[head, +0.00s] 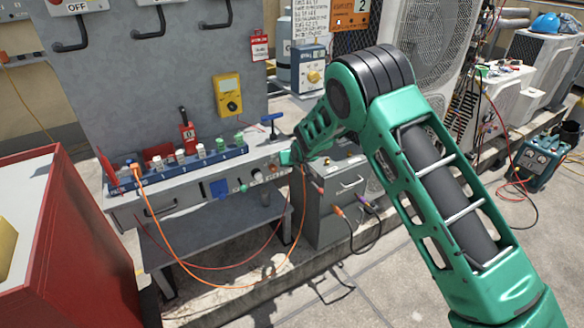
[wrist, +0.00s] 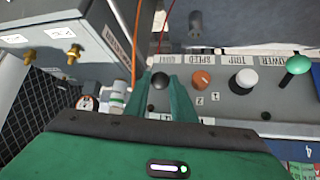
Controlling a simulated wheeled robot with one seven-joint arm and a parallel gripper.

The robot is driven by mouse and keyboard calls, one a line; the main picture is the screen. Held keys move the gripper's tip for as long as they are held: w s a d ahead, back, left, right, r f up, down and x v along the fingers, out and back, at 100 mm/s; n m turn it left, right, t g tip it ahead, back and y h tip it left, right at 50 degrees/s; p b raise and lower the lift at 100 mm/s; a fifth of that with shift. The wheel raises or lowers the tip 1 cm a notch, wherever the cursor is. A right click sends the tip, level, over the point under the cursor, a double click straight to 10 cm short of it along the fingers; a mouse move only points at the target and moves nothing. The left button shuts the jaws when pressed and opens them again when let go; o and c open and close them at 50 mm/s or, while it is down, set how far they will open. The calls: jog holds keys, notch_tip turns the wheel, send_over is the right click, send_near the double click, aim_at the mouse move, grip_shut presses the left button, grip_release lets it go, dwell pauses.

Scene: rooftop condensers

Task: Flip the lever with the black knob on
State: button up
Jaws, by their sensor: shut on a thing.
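The black knob (wrist: 159,80) of the lever shows in the wrist view on the grey control panel (wrist: 225,103), between my two green fingertips. My gripper (wrist: 160,87) is shut on it. To its right in the wrist view stand an orange knob (wrist: 201,79), a white knob (wrist: 246,79) and a green knob (wrist: 298,65). In the head view my gripper (head: 291,157) is at the right end of the bench front. The black knob is hidden there by my gripper. Whether its lever is tilted on or off cannot be told.
A blue rail with several fittings (head: 180,168) and a blue T-handle (head: 271,121) sit on the bench top. An orange cable (head: 292,240) hangs in front of the bench. A red cabinet (head: 85,240) stands at the left. A grey drawer unit (head: 330,205) stands at the right.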

jog(key=shift+a+r+g, duration=0.15)
jog(key=shift+g, duration=0.25)
jog(key=o, duration=1)
jog(key=shift+w, duration=0.1)
jog(key=v, duration=1)
jog(key=shift+s+a+r, duration=0.1)
jog(key=shift+s+r, duration=0.15)
